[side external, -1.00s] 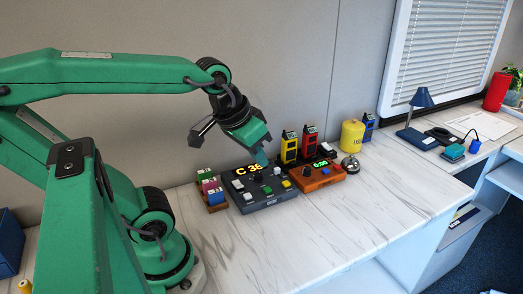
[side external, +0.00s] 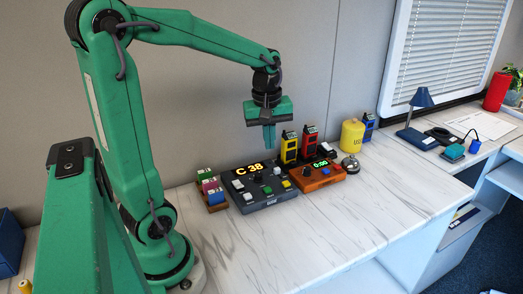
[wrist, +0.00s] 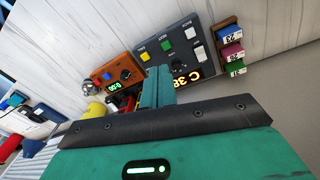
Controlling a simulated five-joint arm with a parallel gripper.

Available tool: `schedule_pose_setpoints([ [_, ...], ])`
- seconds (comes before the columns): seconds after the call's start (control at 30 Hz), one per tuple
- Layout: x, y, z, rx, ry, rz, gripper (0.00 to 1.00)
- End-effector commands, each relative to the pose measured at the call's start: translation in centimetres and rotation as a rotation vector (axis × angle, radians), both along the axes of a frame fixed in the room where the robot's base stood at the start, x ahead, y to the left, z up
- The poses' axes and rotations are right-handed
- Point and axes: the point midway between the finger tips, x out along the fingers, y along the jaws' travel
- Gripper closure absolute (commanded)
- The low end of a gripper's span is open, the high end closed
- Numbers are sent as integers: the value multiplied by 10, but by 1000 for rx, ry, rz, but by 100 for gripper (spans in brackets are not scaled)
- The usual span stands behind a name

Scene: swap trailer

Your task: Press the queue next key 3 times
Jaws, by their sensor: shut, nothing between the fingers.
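The queue panel (side external: 268,204) is a dark grey box on the counter with an orange display (side external: 249,168) reading C 38. It carries a green key (side external: 267,190), a yellow key (side external: 286,184), white keys (side external: 248,196) and a dark knob. In the wrist view the panel (wrist: 178,29) shows its green key (wrist: 166,45), but its key labels are too small to read surely. My gripper (side external: 269,146) is shut and empty, pointing straight down above the panel's back part, clear of it. Its fingers (wrist: 157,84) hide part of the panel in the wrist view.
An orange timer box (side external: 318,181) reading 0:00 stands right of the panel. A rack of coloured blocks (side external: 210,189) stands left. Yellow and red handheld devices (side external: 289,147), a yellow canister (side external: 352,136) and a bell (side external: 350,166) are near. The front counter is clear.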

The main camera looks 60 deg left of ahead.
Motion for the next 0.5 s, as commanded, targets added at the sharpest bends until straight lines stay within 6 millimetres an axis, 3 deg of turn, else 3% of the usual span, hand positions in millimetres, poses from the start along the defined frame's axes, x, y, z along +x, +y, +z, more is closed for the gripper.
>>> schedule_pose_setpoints([
  [0.2,10,24,-15,-30,54,194,100],
  [0.5,14,36,-23,-43,80,291,100],
])
